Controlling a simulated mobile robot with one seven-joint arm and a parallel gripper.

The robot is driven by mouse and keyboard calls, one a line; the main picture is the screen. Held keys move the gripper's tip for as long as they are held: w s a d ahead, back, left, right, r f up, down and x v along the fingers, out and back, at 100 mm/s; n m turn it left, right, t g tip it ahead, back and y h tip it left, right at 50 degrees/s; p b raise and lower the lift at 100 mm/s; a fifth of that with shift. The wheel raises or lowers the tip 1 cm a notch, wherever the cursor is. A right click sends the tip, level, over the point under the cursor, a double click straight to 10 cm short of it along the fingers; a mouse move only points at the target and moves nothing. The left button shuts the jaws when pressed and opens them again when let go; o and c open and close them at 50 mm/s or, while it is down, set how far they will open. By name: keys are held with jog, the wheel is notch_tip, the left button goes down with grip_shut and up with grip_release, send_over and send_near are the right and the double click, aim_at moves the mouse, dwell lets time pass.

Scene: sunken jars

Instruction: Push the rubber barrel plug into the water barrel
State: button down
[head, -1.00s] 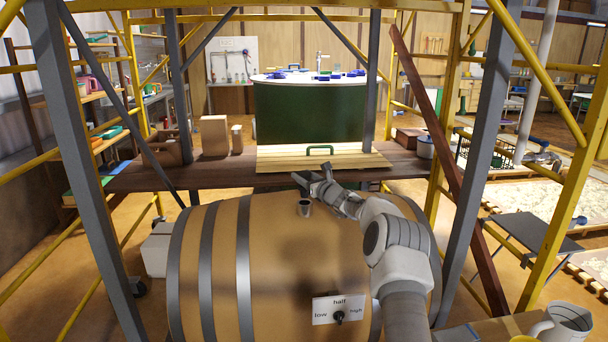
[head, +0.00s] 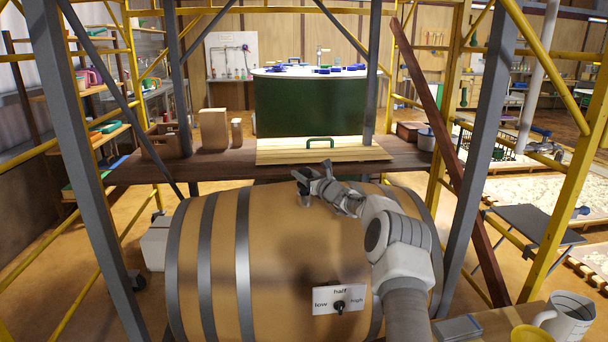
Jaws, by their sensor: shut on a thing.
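The water barrel (head: 283,260) lies on its side in the foreground, wooden with grey metal hoops. A short grey neck (head: 306,201) stands on its upper side. My gripper (head: 301,186) is over this neck, its dark fingers angled down to it. It is shut on a small dark thing, likely the rubber barrel plug, which is mostly hidden by the fingers. Gripper and neck overlap in this view. I cannot tell whether the plug is inside the opening or how deep it sits.
A dial plate (head: 338,301) marked low, half and high is on the barrel's front. A brown plank (head: 140,171) with boxes and a slatted board (head: 275,152) crosses behind it. Yellow and grey scaffold posts (head: 484,150) stand on both sides. A jug (head: 568,319) is at lower right.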

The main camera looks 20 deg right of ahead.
jog(key=shift+f+b, duration=0.3)
jog(key=shift+f, duration=0.2)
jog(key=shift+f, duration=0.1)
jog(key=shift+f+b, duration=0.65)
jog(key=shift+b, duration=0.1)
jog(key=shift+c, duration=1)
grip_release()
jog(key=p+v, duration=0.1)
jog(key=v, duration=1.6)
jog(key=shift+s+p, duration=0.2)
jog(key=shift+p, duration=0.2)
